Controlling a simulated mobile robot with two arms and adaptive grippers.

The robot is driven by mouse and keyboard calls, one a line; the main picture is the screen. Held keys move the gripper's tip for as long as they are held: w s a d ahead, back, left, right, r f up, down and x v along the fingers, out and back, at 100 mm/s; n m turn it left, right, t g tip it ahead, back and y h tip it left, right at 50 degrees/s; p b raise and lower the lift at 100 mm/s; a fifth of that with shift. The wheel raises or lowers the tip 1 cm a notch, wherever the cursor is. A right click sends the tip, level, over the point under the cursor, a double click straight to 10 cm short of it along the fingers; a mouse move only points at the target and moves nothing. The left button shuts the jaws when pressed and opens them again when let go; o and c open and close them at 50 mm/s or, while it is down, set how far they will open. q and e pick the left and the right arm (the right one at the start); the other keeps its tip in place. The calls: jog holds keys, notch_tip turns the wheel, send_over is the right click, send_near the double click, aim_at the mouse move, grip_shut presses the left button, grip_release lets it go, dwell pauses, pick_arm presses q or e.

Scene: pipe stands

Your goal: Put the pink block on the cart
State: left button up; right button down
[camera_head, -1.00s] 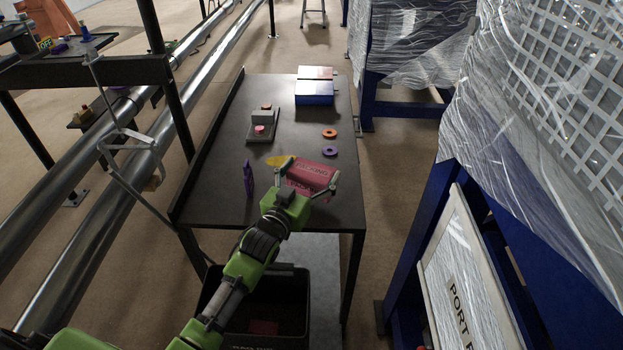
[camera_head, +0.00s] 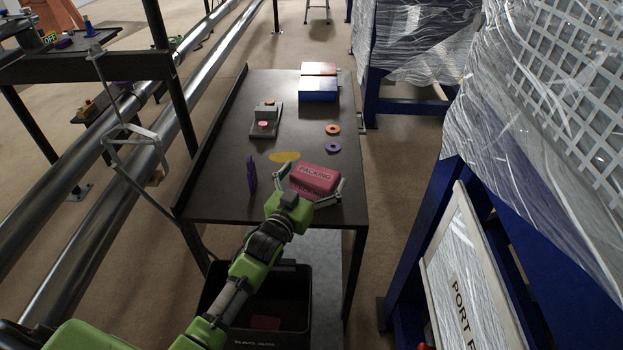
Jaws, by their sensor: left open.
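The pink block (camera_head: 316,178), marked "PACKING", lies on the dark top of the cart or table (camera_head: 225,185), near its front right part. My left gripper (camera_head: 311,182) is open, with one finger at the block's left side and the other at its right side. I cannot tell whether the fingers touch it. The gripper covers part of the block's near face. My right gripper is not in view.
A purple upright piece (camera_head: 252,173) stands left of the block, and a yellow disc (camera_head: 285,157) lies behind it. Orange (camera_head: 333,130) and purple (camera_head: 333,147) rings, a grey button box (camera_head: 266,121) and a blue box (camera_head: 318,93) sit further back. A black bin (camera_head: 290,335) is below the front edge.

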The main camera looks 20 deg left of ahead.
pick_arm(q)
jog(key=s, duration=0.7)
jog(key=s+a, duration=0.1)
jog(key=s, duration=0.3)
jog(key=shift+a, duration=0.1)
jog(key=shift+s+a+r, duration=0.1)
jog(key=shift+s+r, duration=0.05)
jog(key=shift+s, duration=0.35)
